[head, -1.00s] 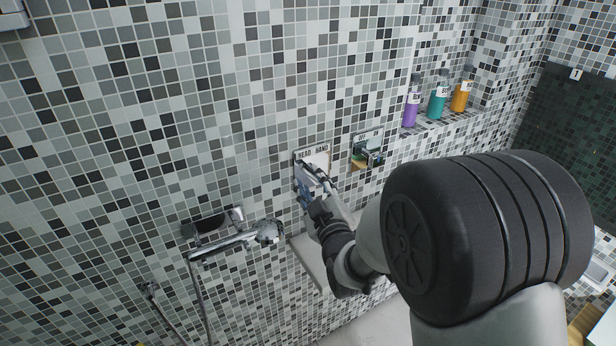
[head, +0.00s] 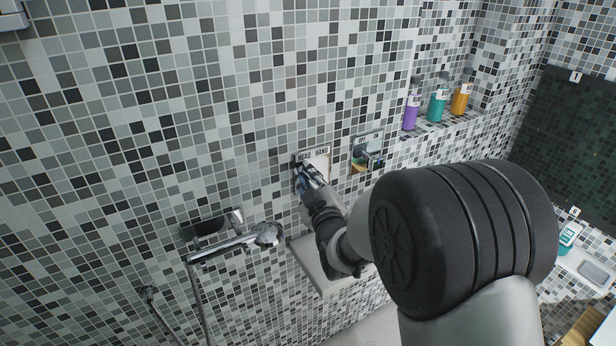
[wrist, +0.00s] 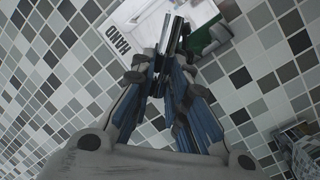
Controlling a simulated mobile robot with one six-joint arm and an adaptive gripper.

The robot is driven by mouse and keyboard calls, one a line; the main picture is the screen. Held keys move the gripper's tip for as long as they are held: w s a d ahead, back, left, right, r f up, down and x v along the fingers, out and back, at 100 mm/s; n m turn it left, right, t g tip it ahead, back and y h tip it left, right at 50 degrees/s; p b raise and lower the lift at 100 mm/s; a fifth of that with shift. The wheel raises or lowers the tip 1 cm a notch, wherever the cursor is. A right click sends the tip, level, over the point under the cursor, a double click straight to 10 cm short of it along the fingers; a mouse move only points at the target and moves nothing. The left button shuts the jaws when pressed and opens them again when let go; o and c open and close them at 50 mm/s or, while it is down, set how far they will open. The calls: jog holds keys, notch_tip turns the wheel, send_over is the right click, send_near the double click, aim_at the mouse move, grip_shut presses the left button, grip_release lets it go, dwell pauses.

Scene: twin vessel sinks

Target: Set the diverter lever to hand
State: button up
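The pale diverter plate (head: 320,163) is on the tiled wall, with HEAD and HAND printed along its top edge. In the wrist view the plate (wrist: 143,12) shows with the word HAND beside the fingers. In the wrist view the fingertips of my gripper (wrist: 173,36) are close together with only a narrow gap, and look shut. The lever is hidden or cannot be told apart from the fingers, and I cannot tell whether they touch it.
A shower mixer bar (head: 225,244) and a hose are at lower left. A shelf (head: 325,268) juts out below my gripper. Several bottles, including a teal one (head: 438,104), stand on a ledge at upper right.

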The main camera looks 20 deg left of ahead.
grip_shut()
